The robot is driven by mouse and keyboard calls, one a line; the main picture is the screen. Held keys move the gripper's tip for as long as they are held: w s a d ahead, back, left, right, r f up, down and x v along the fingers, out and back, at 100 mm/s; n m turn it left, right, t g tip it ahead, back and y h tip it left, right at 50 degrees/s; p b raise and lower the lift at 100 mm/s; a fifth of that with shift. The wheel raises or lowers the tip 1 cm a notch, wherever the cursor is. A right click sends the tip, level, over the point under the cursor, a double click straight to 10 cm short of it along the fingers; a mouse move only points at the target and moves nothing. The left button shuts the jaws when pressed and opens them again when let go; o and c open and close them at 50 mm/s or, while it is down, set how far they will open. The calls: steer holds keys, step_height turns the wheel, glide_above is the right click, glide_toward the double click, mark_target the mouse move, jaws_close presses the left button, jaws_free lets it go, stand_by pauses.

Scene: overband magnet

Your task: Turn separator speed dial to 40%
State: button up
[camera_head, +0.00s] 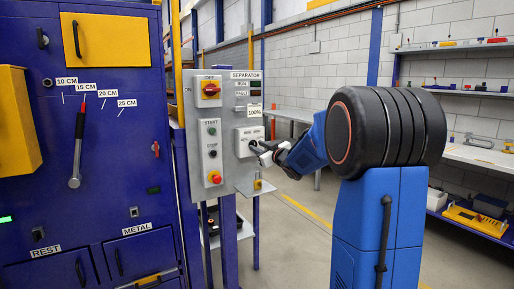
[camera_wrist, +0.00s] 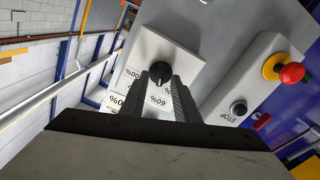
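The separator speed dial (camera_wrist: 154,74) is a black round knob on a pale box, in the wrist view. Percent labels surround it, upside down here; one reads 60% (camera_wrist: 160,98). Its exact setting is hard to tell. In the head view the dial box (camera_head: 241,139) is on the grey separator panel (camera_head: 245,85), with a 100% label (camera_head: 254,112) above it. My gripper (camera_wrist: 169,72) is open, its two dark fingers apart. Its tips are close to the knob, toward one side of it; contact cannot be told. In the head view my gripper (camera_head: 256,149) partly hides the dial.
To the left a control box has a START button, a STOP button and a red emergency stop (camera_head: 215,178), also in the wrist view (camera_wrist: 291,73). A blue cabinet (camera_head: 100,205) stands further left. Floor behind my arm is clear.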

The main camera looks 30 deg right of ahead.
steer(key=shift+w, duration=0.7)
steer(key=shift+c, duration=0.7)
jaws_close()
steer(key=n, duration=0.3)
steer(key=shift+a+n, duration=0.1)
steer(key=shift+n, duration=0.2)
steer(key=shift+f+n, duration=0.1)
steer(key=shift+n, duration=1.9)
